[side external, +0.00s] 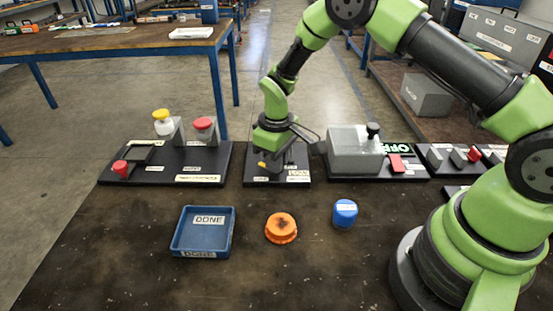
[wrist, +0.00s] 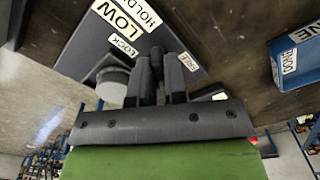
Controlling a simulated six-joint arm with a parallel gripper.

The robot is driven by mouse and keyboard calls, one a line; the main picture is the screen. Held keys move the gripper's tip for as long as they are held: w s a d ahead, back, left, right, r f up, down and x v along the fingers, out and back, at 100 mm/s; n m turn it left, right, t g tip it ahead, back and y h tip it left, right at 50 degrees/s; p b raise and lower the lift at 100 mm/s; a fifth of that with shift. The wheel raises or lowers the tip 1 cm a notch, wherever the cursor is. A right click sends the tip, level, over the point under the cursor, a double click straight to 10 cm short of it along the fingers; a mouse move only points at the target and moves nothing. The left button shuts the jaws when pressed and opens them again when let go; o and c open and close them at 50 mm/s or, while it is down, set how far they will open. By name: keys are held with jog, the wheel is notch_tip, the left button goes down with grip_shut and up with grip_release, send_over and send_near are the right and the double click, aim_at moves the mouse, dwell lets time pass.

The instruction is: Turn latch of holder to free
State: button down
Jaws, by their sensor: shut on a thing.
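The holder (side external: 303,181) is a dark base plate in the middle of the row at the back of the table. In the wrist view the holder plate (wrist: 88,43) carries labels reading LOW, LOCK and FREE. My gripper (side external: 272,163) is down at the holder. In the wrist view my gripper (wrist: 157,62) is shut, with its fingertips at the plate between the LOCK label (wrist: 123,45) and the FREE label (wrist: 188,62). The latch is mostly hidden by the fingers, so its exact angle cannot be told. A round grey part (wrist: 113,78) shows beside the fingers.
A blue DONE tray (side external: 177,243), an orange round part (side external: 281,228) and a blue cap (side external: 345,214) stand in front. A panel with yellow and red knobs (side external: 221,158) is to the left. A grey box (side external: 352,160) is close on the right.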

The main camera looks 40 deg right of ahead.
jog(key=n, duration=0.5)
jog(key=shift+n, duration=0.4)
dwell(0.4)
jog(key=c, duration=1.2)
grip_release()
jog(key=shift+o, duration=0.2)
notch_tip(320, 180, up, 9)
jog(key=shift+r, duration=0.5)
